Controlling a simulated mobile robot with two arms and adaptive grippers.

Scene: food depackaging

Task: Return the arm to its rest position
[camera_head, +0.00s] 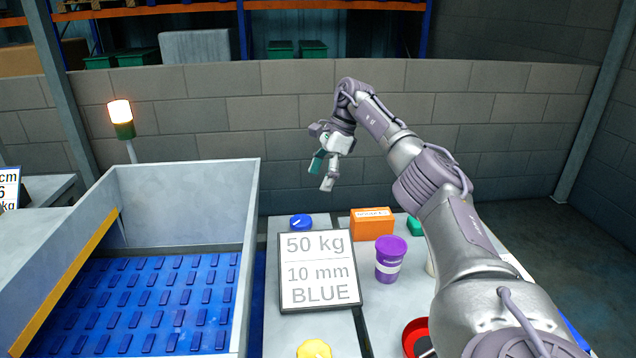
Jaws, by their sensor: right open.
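My right arm comes in from the lower right and reaches up over the far side of the table. My right gripper (321,172) hangs at its end, fingers pointing down and apart, with nothing between them. It is in the air in front of the block wall, above the far edge of the table. My left gripper is not in view.
On the table (395,320) are a sign (318,271), a blue lid (300,222), an orange box (371,224), a purple cup (390,262), a yellow item (314,349) and a red bowl (414,332). A walled blue conveyor (150,300) stands left, by a lamp (121,118).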

